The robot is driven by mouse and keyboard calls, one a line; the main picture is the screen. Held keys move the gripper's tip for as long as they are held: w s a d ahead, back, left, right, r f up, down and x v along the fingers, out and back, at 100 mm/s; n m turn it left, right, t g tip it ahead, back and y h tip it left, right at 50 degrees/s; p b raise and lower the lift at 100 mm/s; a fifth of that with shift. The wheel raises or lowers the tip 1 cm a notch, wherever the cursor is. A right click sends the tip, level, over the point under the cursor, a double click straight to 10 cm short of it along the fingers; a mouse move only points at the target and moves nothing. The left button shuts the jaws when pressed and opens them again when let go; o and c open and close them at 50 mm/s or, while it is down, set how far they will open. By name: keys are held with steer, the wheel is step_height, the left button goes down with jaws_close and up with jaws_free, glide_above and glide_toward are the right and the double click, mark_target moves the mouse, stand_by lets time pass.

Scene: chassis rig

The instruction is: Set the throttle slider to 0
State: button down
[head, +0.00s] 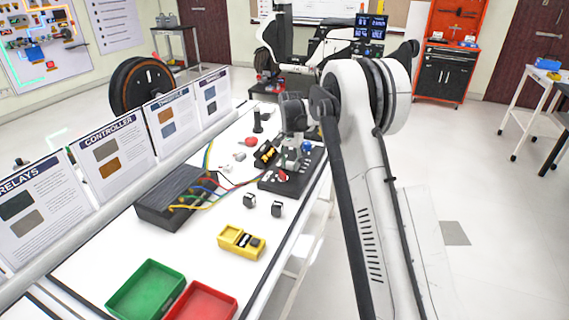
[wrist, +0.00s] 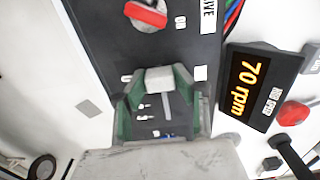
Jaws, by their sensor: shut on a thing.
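The black control panel (head: 272,185) lies on the white bench in the head view, under my gripper (head: 292,145). In the wrist view the panel (wrist: 95,45) fills the middle. My gripper (wrist: 161,88) has its green-padded fingers closed around a pale grey block, which appears to be the throttle slider's knob (wrist: 159,77). A light slot runs down from the knob between the fingers, with small marks beside it; their numbers are too small to read. A small display (wrist: 258,85) beside the panel reads 70 rpm. In the head view my gripper hides the slider.
A red rotary knob (wrist: 147,14) sits on the panel near the slider.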

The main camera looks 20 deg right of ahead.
mark_target(290, 163)
steer(key=shift+s+a, duration=0.1)
steer(key=c, duration=1.4)
jaws_free()
steer(key=shift+o, duration=0.2)
step_height(290, 163, up, 12)
steer(key=shift+s+r, duration=0.1)
